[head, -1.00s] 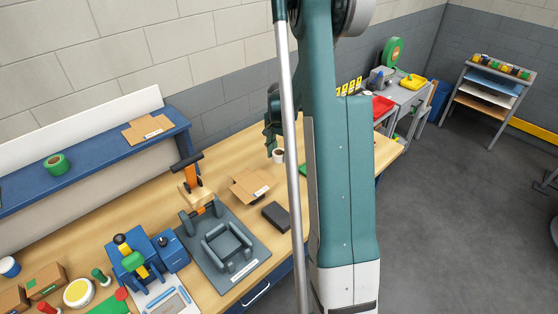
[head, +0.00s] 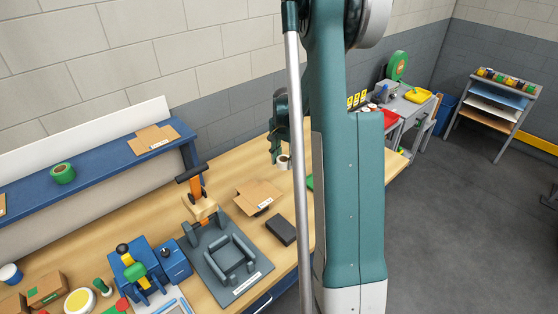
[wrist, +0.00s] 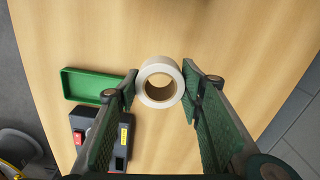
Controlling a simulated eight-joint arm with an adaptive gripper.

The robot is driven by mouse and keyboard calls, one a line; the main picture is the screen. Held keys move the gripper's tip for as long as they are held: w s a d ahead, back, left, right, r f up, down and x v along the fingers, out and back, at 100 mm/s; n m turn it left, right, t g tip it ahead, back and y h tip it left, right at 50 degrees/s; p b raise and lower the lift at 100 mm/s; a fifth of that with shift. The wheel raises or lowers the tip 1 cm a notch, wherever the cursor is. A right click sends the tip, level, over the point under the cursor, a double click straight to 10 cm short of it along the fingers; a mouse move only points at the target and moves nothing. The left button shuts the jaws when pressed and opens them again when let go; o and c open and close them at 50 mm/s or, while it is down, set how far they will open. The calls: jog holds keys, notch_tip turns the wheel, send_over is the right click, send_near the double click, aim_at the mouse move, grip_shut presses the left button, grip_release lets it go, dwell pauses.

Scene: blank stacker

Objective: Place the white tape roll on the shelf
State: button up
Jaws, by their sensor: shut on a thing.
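The white tape roll (wrist: 160,65) stands out in the wrist view between my fingertips, its round hole facing the camera. My gripper (wrist: 161,84) is shut on it, one finger at each side. In the head view the roll (head: 285,164) shows under my gripper (head: 281,152), over the back part of the wooden workbench. I cannot tell whether it touches the bench top. The blue shelf (head: 112,166) runs along the wall at the left and is in full view near its right end.
A green tape roll (head: 63,173) and a flat carton (head: 153,138) lie on the shelf. On the bench are another carton (head: 258,196), a black block (head: 281,229) and a grey fixture (head: 231,259). A green tray (wrist: 95,86) lies left of my gripper.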

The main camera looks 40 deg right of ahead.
dwell(0.4)
notch_tip(320, 180, up, 38)
jog(key=f, duration=0.1)
jog(key=w+a+p, duration=0.1)
jog(key=w+a, duration=0.9)
jog(key=a, duration=0.5)
jog(key=w+a+p, duration=0.1)
jog(key=w+a, duration=0.8)
jog(key=a, duration=0.6)
jog(key=w+a+p, duration=0.1)
jog(key=w+a, duration=0.2)
jog(key=a, duration=1.5)
jog(key=w+a, duration=0.2)
jog(key=a, duration=1.5)
notch_tip(320, 180, down, 5)
jog(key=shift+r, duration=0.15)
